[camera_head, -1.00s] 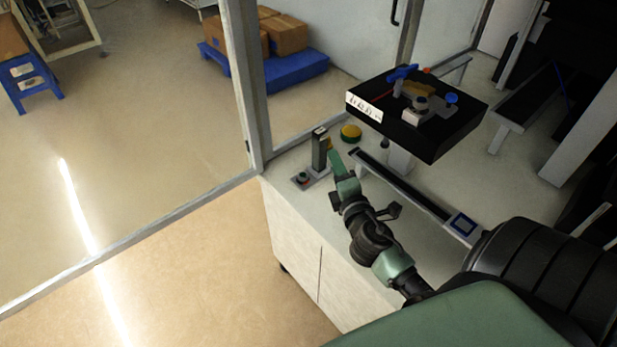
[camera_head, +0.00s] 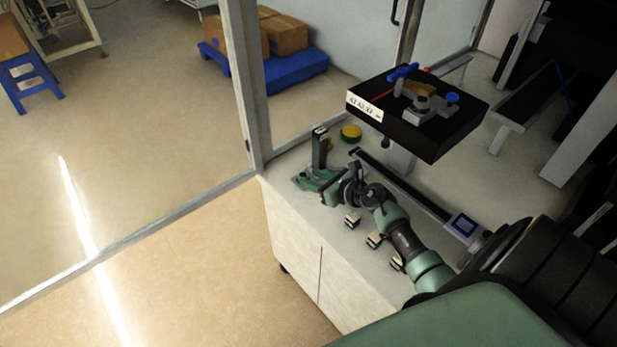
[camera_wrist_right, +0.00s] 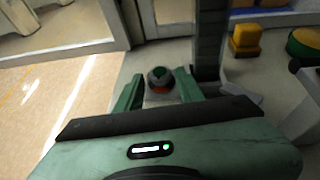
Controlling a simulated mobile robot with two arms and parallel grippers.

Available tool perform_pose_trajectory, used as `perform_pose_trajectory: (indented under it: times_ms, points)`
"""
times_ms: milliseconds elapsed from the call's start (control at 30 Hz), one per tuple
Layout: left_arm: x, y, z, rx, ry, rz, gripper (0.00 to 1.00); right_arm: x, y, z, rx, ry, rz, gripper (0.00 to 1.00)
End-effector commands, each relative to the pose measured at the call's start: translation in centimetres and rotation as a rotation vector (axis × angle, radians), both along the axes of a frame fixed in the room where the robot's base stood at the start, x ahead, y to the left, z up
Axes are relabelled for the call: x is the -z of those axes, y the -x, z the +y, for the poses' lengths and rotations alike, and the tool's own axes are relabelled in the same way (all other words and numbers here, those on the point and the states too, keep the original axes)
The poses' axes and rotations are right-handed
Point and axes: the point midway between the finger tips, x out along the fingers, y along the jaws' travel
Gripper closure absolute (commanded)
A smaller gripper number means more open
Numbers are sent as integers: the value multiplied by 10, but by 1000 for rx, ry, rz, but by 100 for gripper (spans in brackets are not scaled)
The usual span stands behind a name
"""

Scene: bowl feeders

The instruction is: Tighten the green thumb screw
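The thumb screw (camera_wrist_right: 158,76) is a dark round knob with a green top and a red ring under it, in the right wrist view. It stands on a small pale plate beside a dark upright post (camera_wrist_right: 208,42); the post also shows in the head view (camera_head: 319,150). My right gripper (camera_wrist_right: 158,88) is open, with one green finger to each side of the knob. I cannot tell whether the fingers touch it. In the head view the right gripper (camera_head: 308,180) is low at the bench's left end and covers the knob. My left gripper is not in view.
A yellow-and-green button (camera_head: 351,132) and a small yellow block (camera_wrist_right: 246,40) are behind the post. A black box with clamps (camera_head: 420,115) stands above the bench (camera_head: 290,225). Several small blocks (camera_head: 352,222) line the bench's front. A frame post (camera_head: 245,90) rises at left.

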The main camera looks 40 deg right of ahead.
Motion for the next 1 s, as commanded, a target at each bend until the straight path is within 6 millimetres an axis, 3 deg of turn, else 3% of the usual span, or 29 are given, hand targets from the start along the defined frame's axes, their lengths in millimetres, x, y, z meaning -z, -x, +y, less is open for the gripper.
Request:
perform_pose_trajectory:
  times_ms: [200, 467, 500, 633, 833, 1000]
  points:
    - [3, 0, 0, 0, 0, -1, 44, 9, -19, 4, 1, -2, 0, 62]
    - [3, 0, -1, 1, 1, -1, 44, 9, -21, 4, 0, -1, -1, 62]
    - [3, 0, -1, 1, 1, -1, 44, 9, -21, 4, 0, -1, -1, 65]
    - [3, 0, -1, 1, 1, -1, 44, 9, -21, 4, 0, -1, -1, 100]
    - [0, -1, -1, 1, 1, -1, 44, 8, -21, 4, 7, -3, -1, 100]
    - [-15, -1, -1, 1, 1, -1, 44, 5, -20, 6, 48, -5, 2, 100]
